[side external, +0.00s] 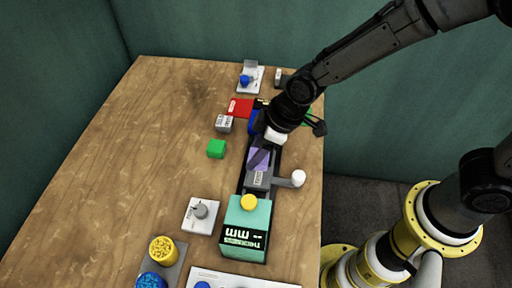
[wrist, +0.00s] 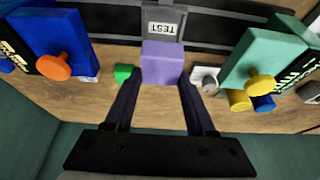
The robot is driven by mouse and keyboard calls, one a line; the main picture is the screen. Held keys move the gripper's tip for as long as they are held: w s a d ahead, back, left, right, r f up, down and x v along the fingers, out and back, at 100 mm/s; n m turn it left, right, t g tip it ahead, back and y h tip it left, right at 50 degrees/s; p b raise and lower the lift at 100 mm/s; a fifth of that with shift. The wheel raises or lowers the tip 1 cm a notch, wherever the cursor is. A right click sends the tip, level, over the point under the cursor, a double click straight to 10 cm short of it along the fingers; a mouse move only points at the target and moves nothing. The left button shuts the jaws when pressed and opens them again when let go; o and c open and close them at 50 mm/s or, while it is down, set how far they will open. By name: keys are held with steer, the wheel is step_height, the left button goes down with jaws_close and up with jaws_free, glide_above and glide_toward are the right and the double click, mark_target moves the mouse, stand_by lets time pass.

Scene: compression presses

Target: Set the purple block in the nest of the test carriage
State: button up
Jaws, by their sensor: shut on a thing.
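The purple block (wrist: 162,62) is between the two fingers of my gripper (wrist: 162,84), which is shut on it. In the side view, the purple block (side external: 258,157) shows partly behind a dark finger of my gripper (side external: 262,160). The test carriage (wrist: 164,22) is grey with a white TEST label and lies just beyond the block in the wrist view. In the side view, the carriage (side external: 258,180) sits on a dark rail. The block covers the near part of the carriage, so the nest is hidden. I cannot tell whether the block touches it.
A teal thickness unit (side external: 247,232) with a yellow knob stands at one end of the rail. A blue unit (wrist: 58,38) with an orange knob stands at the other. The table's left side is clear.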

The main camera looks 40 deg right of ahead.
steer(key=shift+f, duration=2.55)
steer(key=shift+f, duration=0.75)
steer(key=o, duration=1.4)
